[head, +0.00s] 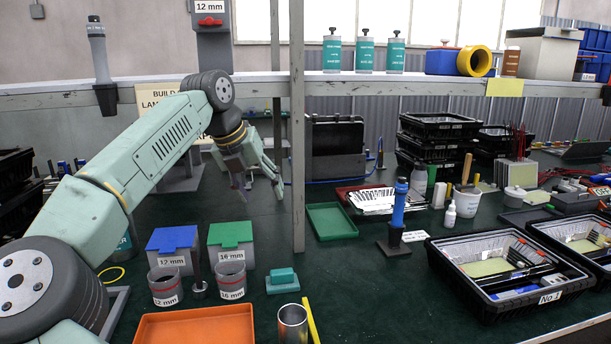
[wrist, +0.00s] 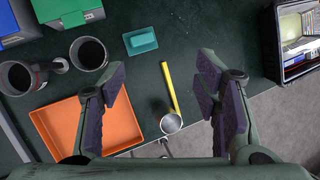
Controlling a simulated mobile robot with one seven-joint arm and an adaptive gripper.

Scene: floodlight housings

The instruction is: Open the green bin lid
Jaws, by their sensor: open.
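The green bin lid (head: 230,234) lies shut on a small grey bin labelled 16 mm (head: 232,257), on the dark green table. In the wrist view the green lid (wrist: 62,9) is at the upper left, partly cut off by the frame edge. My gripper (head: 258,188) hangs above the table, appearing above and slightly right of the green lid in the head view. In the wrist view my gripper (wrist: 160,72) has its fingers spread wide, with nothing between them. It is apart from the lid.
A blue-lidded 12 mm bin (head: 172,239) stands left of the green one. Two clear cups (head: 231,281) stand in front of the bins. A teal block (head: 282,281), an orange tray (head: 195,326) and a metal cylinder (head: 292,324) are nearby. A grey upright post (head: 297,150) rises right of my gripper.

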